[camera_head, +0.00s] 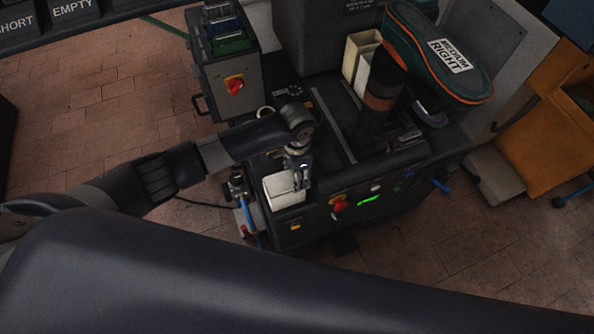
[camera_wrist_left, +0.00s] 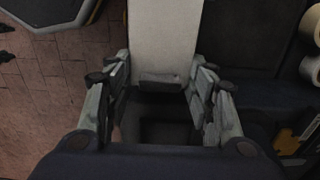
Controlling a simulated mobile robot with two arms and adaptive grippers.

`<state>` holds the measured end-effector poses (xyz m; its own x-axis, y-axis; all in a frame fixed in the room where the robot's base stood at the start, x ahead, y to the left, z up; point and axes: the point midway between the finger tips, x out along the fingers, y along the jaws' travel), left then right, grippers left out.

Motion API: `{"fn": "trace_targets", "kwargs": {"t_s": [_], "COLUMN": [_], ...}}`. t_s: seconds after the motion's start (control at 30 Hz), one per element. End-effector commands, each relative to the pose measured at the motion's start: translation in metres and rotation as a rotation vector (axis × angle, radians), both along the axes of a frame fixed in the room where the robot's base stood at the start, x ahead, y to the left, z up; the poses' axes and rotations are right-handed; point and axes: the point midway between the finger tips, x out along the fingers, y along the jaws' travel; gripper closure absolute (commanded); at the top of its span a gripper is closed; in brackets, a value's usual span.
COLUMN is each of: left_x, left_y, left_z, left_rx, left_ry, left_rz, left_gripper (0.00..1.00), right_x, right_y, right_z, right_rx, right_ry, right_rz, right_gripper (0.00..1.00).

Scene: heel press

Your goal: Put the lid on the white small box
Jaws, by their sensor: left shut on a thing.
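The white small box (camera_head: 283,191) stands at the front left corner of the dark machine in the head view. My left gripper (camera_head: 301,180) is at its right side, pointing down, and partly covers it. In the left wrist view a flat white piece (camera_wrist_left: 165,32), seemingly the lid, runs between the fingers of my left gripper (camera_wrist_left: 160,88). A small grey tab (camera_wrist_left: 160,80) shows at its near end. The fingers are closed on it. The views do not clearly show whether the lid touches the box. My right gripper is not in view.
The dark machine has a red knob (camera_head: 339,204) and a green display (camera_head: 369,200) on its front. A green and orange shoe (camera_head: 440,55) labelled "MEDIUM RIGHT" is at the back right. A grey cabinet (camera_head: 226,62) stands at the back left.

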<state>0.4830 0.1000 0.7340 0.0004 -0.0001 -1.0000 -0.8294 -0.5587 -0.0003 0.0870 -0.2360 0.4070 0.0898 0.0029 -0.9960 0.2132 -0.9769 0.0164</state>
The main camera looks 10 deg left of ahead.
Motion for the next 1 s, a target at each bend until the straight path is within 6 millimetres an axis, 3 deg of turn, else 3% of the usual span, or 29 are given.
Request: {"fn": "trace_targets", "kwargs": {"t_s": [1.0], "left_x": [0.0002], "left_y": [0.0005], "left_z": [-0.0001], "left_rx": [0.001], "left_ry": [-0.001], "left_rz": [0.000], "left_gripper": [0.63], "right_x": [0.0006], "right_y": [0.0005], "right_z": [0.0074], "right_rx": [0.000], "right_ry": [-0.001], "right_rz": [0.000], "right_gripper": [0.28]}}
